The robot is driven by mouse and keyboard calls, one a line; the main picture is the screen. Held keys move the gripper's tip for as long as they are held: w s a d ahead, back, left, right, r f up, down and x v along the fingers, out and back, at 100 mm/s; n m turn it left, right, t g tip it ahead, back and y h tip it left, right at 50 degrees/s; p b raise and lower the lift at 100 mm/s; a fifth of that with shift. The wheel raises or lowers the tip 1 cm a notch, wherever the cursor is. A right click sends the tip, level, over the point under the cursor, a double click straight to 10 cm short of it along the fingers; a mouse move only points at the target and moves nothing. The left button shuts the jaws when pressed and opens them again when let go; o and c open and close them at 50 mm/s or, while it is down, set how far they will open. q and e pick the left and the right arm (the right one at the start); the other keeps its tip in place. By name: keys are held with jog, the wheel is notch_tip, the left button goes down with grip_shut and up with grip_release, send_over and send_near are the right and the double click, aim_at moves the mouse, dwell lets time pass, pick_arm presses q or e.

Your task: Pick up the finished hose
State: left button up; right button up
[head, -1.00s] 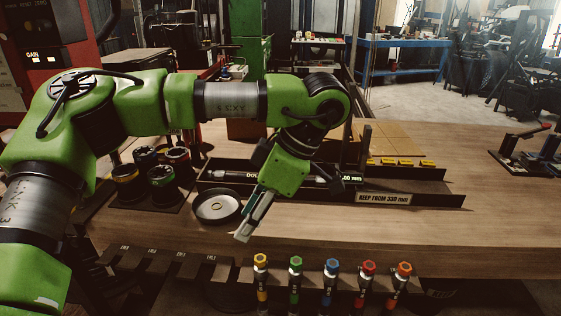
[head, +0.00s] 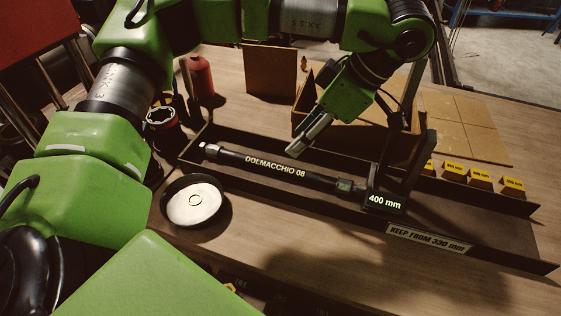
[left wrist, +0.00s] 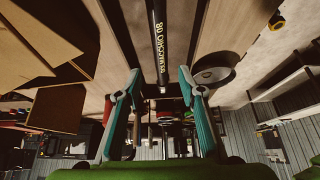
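The finished hose is a black hose (head: 270,167) lettered DOLMACCHIO 08, with a metal fitting at its left end. It lies lengthwise in a dark open trough (head: 470,238) on the bench, its right end by a block reading 400 mm (head: 384,201). My left gripper (head: 309,138) hangs above and slightly behind the hose's middle, apart from it. In the left wrist view its two teal fingers (left wrist: 159,74) are spread wide and empty, with the hose (left wrist: 160,40) beyond them. My right gripper is not in view.
A round dish (head: 181,219) stands left of the trough, in front of a red-topped container (head: 162,117). Yellow tags (head: 480,177) line the trough's back right. An open wooden box (head: 308,105) stands behind.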

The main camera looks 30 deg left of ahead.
pick_arm(q)
send_near(277, 164)
jog(key=shift+s+a+f+p, duration=0.25)
jog(key=shift+a+f, duration=0.25)
jog(key=shift+f, duration=0.1)
jog(key=shift+s+a+f+p, duration=0.25)
jog(key=shift+a+f, duration=0.2)
jog(key=shift+f, duration=0.15)
jog(key=shift+a+f, duration=0.2)
jog(key=shift+f, duration=0.35)
jog(key=shift+a+f, duration=0.1)
jog(key=shift+f, duration=0.2)
jog(key=p+x, duration=0.1)
jog(key=x, duration=0.2)
jog(key=shift+w+f+p, duration=0.1)
jog(key=shift+f+p, duration=0.25)
jog(key=shift+a+f, duration=0.25)
jog(key=shift+f, duration=0.15)
grip_shut()
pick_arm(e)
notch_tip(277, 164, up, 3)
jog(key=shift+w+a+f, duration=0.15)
